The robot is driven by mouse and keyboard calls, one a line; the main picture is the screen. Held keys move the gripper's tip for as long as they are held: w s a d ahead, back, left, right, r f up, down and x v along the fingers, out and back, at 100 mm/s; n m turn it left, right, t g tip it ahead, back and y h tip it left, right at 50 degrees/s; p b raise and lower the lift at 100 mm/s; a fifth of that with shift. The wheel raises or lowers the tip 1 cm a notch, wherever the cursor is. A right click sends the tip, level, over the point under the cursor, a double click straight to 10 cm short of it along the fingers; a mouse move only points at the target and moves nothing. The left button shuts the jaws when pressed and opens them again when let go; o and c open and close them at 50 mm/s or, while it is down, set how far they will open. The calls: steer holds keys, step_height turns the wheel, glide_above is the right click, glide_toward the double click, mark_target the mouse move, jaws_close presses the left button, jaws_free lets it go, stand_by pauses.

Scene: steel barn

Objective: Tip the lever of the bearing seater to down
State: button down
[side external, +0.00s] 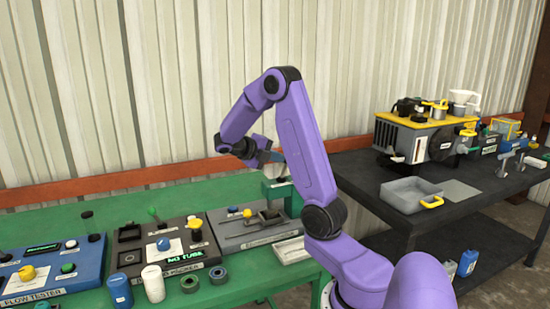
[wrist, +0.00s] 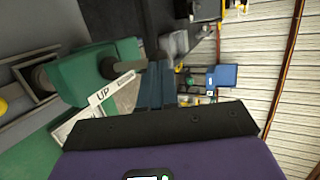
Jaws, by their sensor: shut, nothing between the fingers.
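The bearing seater is a grey unit (side external: 255,230) at the right end of the green bench, with a green press frame (side external: 280,190) at its right. In the wrist view its green body (wrist: 85,75) lies on its side at the left. A grey lever (wrist: 130,65) sticks out from a dark pivot, beside a white plate reading "UP" (wrist: 103,97). My gripper (side external: 274,157) is above the green frame, partly behind my own arm. In the wrist view its blue fingers (wrist: 155,85) are together, empty, close beside the lever's end. I cannot tell whether they touch it.
On the bench to the left stand a dark unit showing "NO TUBE" (side external: 130,245) and a blue flow tester (side external: 45,270). A white cup (side external: 153,283), a blue cup (side external: 119,291) and dark rings (side external: 190,284) stand in front. A black table (side external: 370,175) with equipment is at the right.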

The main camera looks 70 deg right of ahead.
steer(key=shift+s+d+f, duration=0.1)
steer(key=shift+s+d, duration=0.5)
steer(key=shift+d, duration=0.05)
steer(key=shift+w, duration=0.1)
steer(key=shift+w+a+f, duration=0.25)
steer(key=shift+w+a, duration=0.25)
steer(key=shift+a, duration=0.05)
steer(key=d+r+v, duration=0.1)
steer(key=v, duration=1.3)
steer(key=a+f+m+t+y, duration=0.2)
steer(key=a+f+m+t, duration=0.15)
steer(key=a, duration=0.65)
steer(key=s+a+f+m+t+y, duration=0.1)
steer(key=s+a+f+m+y, duration=0.1)
steer(key=s+a, duration=0.4)
steer(key=s+a+f+m+t+y, duration=0.1)
steer(key=s+a+f+m+y, duration=0.2)
steer(key=s+a+m, duration=0.3)
steer(key=s+a+f+m+t+y, duration=0.1)
steer(key=s+a+f+m+y, duration=0.2)
steer(key=s+a, duration=0.5)
steer(key=shift+s+f+m+t+y, duration=0.3)
steer(key=shift+s+m+y, duration=0.4)
steer(key=shift+s, duration=0.3)
